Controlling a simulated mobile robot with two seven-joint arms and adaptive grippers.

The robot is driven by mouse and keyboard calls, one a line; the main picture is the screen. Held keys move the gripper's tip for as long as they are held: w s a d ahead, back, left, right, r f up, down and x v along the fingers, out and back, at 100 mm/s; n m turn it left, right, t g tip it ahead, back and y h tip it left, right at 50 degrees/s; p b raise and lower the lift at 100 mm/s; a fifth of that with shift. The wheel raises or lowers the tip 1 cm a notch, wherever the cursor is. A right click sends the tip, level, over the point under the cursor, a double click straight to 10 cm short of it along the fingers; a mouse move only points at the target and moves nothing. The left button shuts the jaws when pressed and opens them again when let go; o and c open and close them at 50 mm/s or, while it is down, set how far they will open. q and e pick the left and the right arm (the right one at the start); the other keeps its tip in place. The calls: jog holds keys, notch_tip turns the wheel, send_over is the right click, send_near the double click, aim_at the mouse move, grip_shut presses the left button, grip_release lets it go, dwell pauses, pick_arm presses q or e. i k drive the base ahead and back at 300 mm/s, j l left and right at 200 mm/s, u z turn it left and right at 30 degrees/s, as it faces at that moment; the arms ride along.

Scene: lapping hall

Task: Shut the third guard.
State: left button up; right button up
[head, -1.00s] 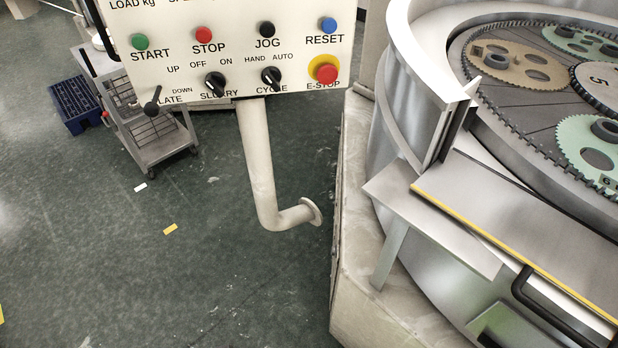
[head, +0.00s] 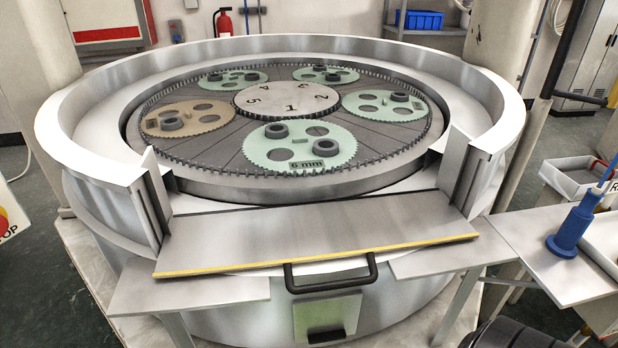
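The lapping machine (head: 90,165) fills the middle of the head view, its round rim wall broken by a gap at the front. In that gap a flat metal guard panel (head: 320,228) with a yellow front edge lies lowered, sloping outward between two upright wall ends (head: 155,205) and (head: 470,180). A black bar handle (head: 331,284) sits at the middle of its front edge. The gap above the panel stands open. No number shows on the guard, so I cannot tell whether it is the third. Neither of my grippers is in view.
Metal side shelves (head: 185,292) and (head: 435,262) flank the guard. A blue tool (head: 572,232) stands on a bench at right. The toothed plate holds green and brown carriers (head: 300,150) with dark rings. A red emergency stop (head: 3,222) shows at the left edge.

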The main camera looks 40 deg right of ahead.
aim_at(286, 234)
jog(key=k+z, duration=0.1)
jog(key=z, duration=0.9)
